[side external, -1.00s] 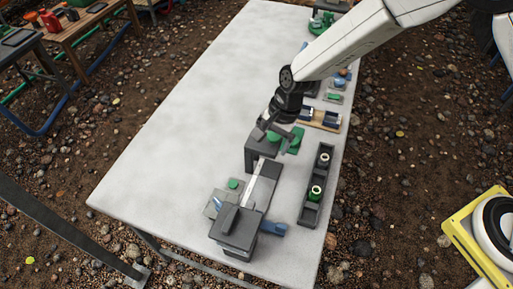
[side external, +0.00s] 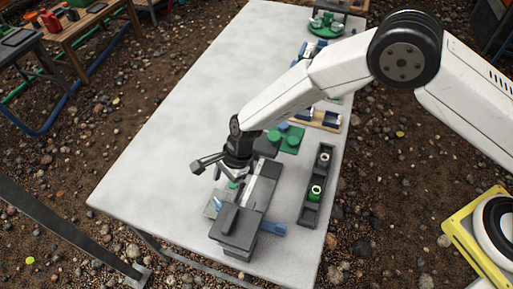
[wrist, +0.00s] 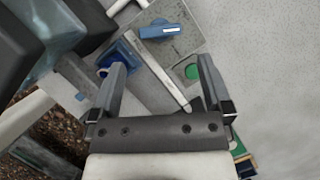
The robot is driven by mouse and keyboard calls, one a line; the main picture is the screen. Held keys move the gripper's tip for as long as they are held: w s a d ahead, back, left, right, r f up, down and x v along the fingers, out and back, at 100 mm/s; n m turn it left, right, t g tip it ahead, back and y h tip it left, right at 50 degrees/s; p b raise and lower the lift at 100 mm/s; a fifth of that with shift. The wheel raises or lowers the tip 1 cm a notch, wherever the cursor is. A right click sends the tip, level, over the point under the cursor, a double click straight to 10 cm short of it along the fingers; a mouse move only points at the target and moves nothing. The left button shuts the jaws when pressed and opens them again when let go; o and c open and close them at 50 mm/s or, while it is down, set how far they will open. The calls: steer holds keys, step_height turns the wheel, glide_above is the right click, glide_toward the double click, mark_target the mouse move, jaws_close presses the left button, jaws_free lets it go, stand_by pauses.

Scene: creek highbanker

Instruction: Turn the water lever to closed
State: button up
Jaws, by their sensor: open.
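The water lever (wrist: 160,31) is a blue bar on a grey plate (wrist: 178,52), with a pale mark on its face and a green disc (wrist: 192,71) near it. In the side view the plate (side external: 211,211) lies at the near end of the table, with the blue lever (side external: 217,203) partly visible. My gripper (wrist: 162,72) is open and empty. In the wrist view the lever lies beyond the fingertips, apart from them. In the side view my gripper (side external: 208,170) hangs above the table just behind the plate and partly hides the green disc.
A dark grey block assembly (side external: 236,226) with a blue piece (side external: 272,229) stands right beside the plate. A long pale strip (wrist: 158,72) runs beside it. A dark tray (side external: 309,209) lies to the right. The table's left side (side external: 165,140) is clear.

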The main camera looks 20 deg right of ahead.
mark_target(220, 203)
steer(key=shift+x, duration=3.65)
steer(key=c, duration=1.1)
steer(key=shift+n, duration=0.4)
steer(key=shift+w+n+g+h, duration=0.1)
steer(key=shift+n+g+h, duration=0.3)
steer(key=shift+n, duration=0.9)
steer(key=shift+n+g+h, duration=0.2)
steer(key=shift+n+g, duration=0.4)
steer(key=shift+n, duration=0.7)
steer(key=o, duration=1.1)
